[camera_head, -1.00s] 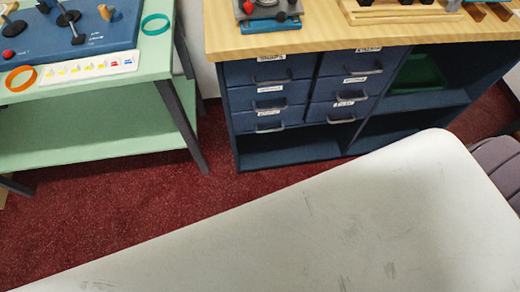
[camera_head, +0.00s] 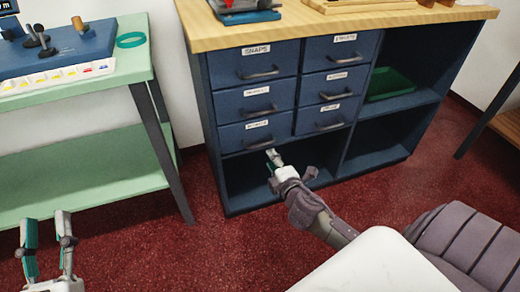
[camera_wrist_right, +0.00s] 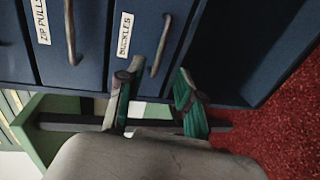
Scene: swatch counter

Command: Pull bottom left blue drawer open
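The bottom left blue drawer (camera_head: 235,136) is shut, with a grey handle (camera_head: 259,142) and a white label. In the right wrist view this drawer (camera_wrist_right: 143,22) is labelled BUCKLES, and its handle (camera_wrist_right: 162,46) lies just ahead of the fingertips. My right gripper (camera_head: 272,161) is open and empty, just below and in front of that handle. In the wrist view its fingers (camera_wrist_right: 158,74) are apart, roughly to either side of the handle's line; I see no clear contact. My left gripper (camera_head: 46,228) is open and empty at the lower left.
The other drawers look shut, including the one labelled SNAPS (camera_head: 225,67). An open shelf lies below the drawers, and a green bin (camera_head: 391,84) sits in the right compartment. A green table (camera_head: 95,165) stands at the left. Red carpet (camera_head: 150,235) is clear in front.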

